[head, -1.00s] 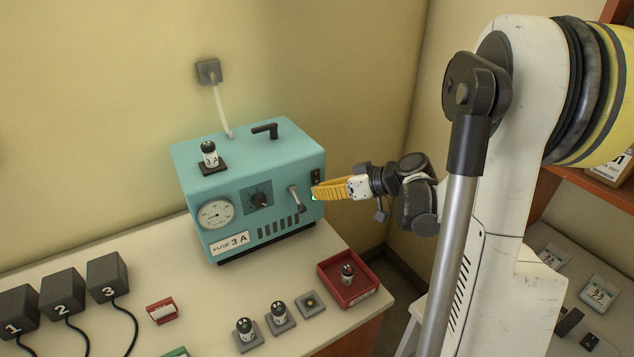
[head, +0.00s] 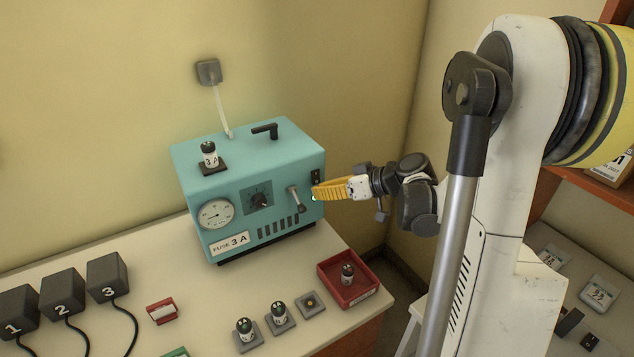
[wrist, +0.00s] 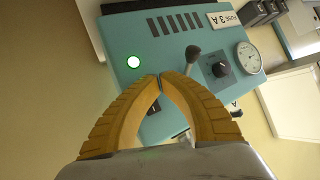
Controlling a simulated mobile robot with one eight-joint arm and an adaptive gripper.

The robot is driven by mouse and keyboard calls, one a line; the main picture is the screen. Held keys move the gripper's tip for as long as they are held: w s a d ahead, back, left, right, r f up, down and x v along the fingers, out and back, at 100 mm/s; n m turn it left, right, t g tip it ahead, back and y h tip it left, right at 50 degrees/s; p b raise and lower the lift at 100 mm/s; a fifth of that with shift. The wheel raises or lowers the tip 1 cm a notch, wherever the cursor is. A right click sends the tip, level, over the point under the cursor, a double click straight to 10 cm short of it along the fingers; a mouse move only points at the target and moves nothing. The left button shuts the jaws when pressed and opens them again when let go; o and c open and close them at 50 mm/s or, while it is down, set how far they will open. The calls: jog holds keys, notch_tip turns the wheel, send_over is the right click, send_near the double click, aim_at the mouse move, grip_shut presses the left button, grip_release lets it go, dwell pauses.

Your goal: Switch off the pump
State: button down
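The teal pump box (head: 187,188) stands on the bench, with a label reading FUSE 3 A. Its front has a round gauge (head: 216,213), a dark dial (head: 260,200), a lever (head: 297,200) with a dark knob hanging down, and a black switch plate (head: 315,177) at the right edge. My gripper (head: 315,193) is at the front's right edge, just below the switch plate.
A 3 A fuse (head: 209,155) stands on the box, beside a black handle (head: 265,130). A red tray (head: 368,299) with a fuse sits at the bench's right edge. Fuses on grey bases, a red-and-white block (head: 161,311) and black numbered boxes (head: 107,278) stand in front and left.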

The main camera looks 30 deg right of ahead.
jog(key=shift+w, duration=0.15)
jog(key=shift+w, duration=0.3)
jog(key=shift+w+f, duration=0.1)
jog(key=shift+w, duration=0.2)
dwell(0.6)
jog(key=shift+s, duration=0.15)
jog(key=shift+s, duration=0.65)
jog(key=shift+s, duration=0.1)
jog(key=s, duration=0.4)
jog(key=shift+s+d+r, duration=0.1)
jog(key=shift+s+r, duration=0.25)
jog(key=shift+r, duration=0.05)
